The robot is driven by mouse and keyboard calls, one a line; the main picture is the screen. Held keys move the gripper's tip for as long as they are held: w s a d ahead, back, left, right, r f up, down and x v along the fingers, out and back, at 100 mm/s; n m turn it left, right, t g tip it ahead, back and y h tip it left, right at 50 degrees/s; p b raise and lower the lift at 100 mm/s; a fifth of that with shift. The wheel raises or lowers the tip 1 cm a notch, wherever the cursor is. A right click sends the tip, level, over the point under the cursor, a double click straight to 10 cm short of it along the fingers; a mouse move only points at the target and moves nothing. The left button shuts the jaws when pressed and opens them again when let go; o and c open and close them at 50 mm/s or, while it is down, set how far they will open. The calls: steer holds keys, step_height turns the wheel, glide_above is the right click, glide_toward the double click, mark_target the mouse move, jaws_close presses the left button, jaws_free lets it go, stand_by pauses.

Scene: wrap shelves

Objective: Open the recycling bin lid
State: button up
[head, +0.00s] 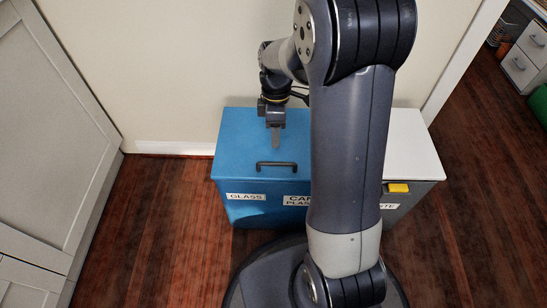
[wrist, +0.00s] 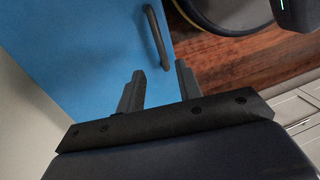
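The blue recycling bin (head: 236,160) stands against the wall, with its lid closed and labels on its front, one reading GLASS. A dark bar handle (head: 277,165) lies on the lid near its front edge. The handle also shows in the wrist view (wrist: 156,38), ahead of the fingers. My gripper (head: 275,140) is above the lid, behind the handle and apart from it. In the wrist view my gripper (wrist: 160,80) has its two fingers spread with nothing between them. My arm hides the right part of the blue bin.
A bin with a white top (head: 412,145) and a yellow handle (head: 398,188) stands to the right. Grey cabinets (head: 45,130) line the left side. Wooden floor (head: 150,225) is clear at the left. A doorway opens at the right.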

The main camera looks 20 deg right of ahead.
steer(key=b, duration=0.3)
glide_above(275, 157)
steer(key=s+a, duration=0.1)
steer(key=s, duration=0.3)
step_height(275, 157, down, 9)
steer(key=shift+s+a+r, duration=0.1)
steer(key=shift+s, duration=0.05)
steer(key=shift+c, duration=0.3)
jaws_close()
